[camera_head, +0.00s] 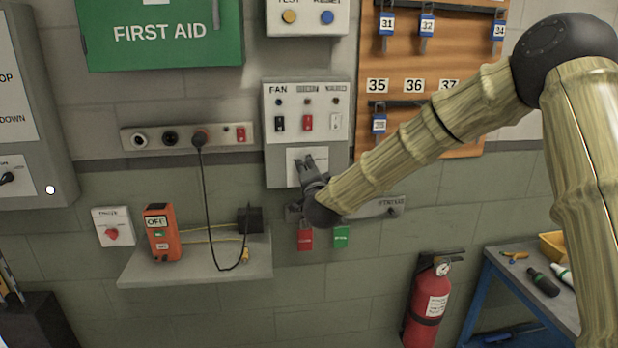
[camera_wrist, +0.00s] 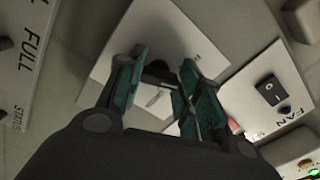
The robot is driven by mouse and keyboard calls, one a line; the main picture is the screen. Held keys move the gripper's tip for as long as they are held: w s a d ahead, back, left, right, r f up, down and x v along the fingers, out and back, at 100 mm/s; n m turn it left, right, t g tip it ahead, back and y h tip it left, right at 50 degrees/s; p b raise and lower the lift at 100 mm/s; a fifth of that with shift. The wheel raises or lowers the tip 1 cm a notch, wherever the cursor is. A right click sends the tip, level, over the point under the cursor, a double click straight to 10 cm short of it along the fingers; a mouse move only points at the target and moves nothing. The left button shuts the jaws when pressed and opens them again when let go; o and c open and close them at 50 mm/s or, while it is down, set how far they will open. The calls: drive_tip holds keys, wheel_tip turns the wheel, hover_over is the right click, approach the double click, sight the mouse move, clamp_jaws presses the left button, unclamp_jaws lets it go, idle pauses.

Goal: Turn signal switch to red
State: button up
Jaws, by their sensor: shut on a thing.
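My gripper (camera_head: 309,163) is at a white switch plate (camera_head: 293,168) on the grey box below the FAN panel. In the wrist view my gripper (camera_wrist: 163,72) has its greenish fingers shut on a dark switch knob (camera_wrist: 160,74), one finger on each side. The knob stands on the white plate (camera_wrist: 150,28), whose lettering is too small and dark to read. The fingers hide much of the knob, so I cannot tell which position it points to. In the head view my wrist covers the lower part of the plate.
The FAN panel (camera_head: 306,108) with its rocker switches is just above. Red (camera_head: 305,239) and green (camera_head: 341,237) tags hang below. A shelf (camera_head: 190,268) with an orange device (camera_head: 162,232) is at left. A fire extinguisher (camera_head: 428,302) and a blue bench (camera_head: 520,290) are lower right.

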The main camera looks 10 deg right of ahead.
drive_tip(key=n+b, duration=0.1)
drive_tip(key=n, duration=0.4)
drive_tip(key=shift+f+b, duration=0.2)
drive_tip(key=shift+b, duration=0.2)
drive_tip(key=shift+n, duration=0.3)
drive_tip(key=o, duration=1)
drive_tip(key=shift+o, duration=0.2)
drive_tip(key=s, duration=1.2)
drive_tip(key=shift+d, duration=0.1)
